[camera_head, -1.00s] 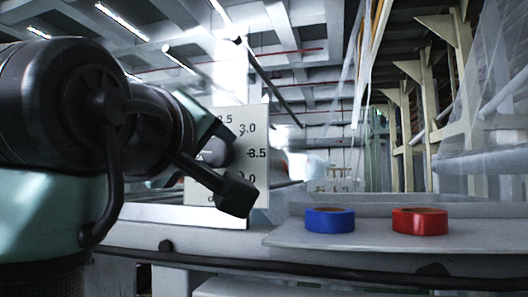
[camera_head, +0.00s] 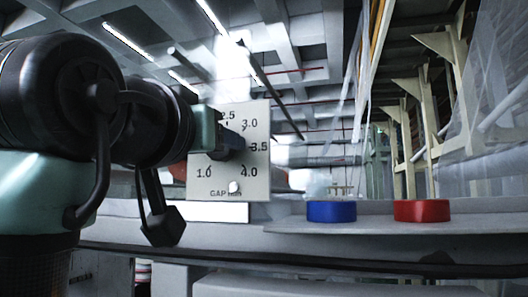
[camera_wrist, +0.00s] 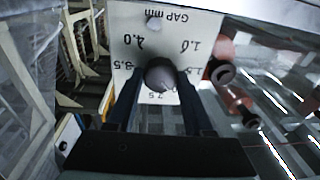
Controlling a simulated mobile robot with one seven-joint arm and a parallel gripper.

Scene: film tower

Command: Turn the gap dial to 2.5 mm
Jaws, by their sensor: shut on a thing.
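The gap dial's pale plate (camera_head: 257,185) stands upright in the head view, marked 1.0, 2.5, 3.0, 3.5 and 4.0 with "GAP" lettering below. The plate also shows upside down in the wrist view (camera_wrist: 170,35). The dark round dial knob (camera_wrist: 160,75) sits at its middle. My gripper (camera_wrist: 160,92) is shut on the knob, one finger on each side; in the head view my gripper (camera_head: 230,146) reaches the plate from the left and covers the knob. I cannot tell which number the knob points to.
A blue tape roll (camera_head: 331,211) and a red tape roll (camera_head: 422,210) lie on the grey shelf (camera_head: 375,226) right of the plate. A small pale round button (camera_head: 234,187) is low on the plate. A clear film sheet hangs at the far right.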

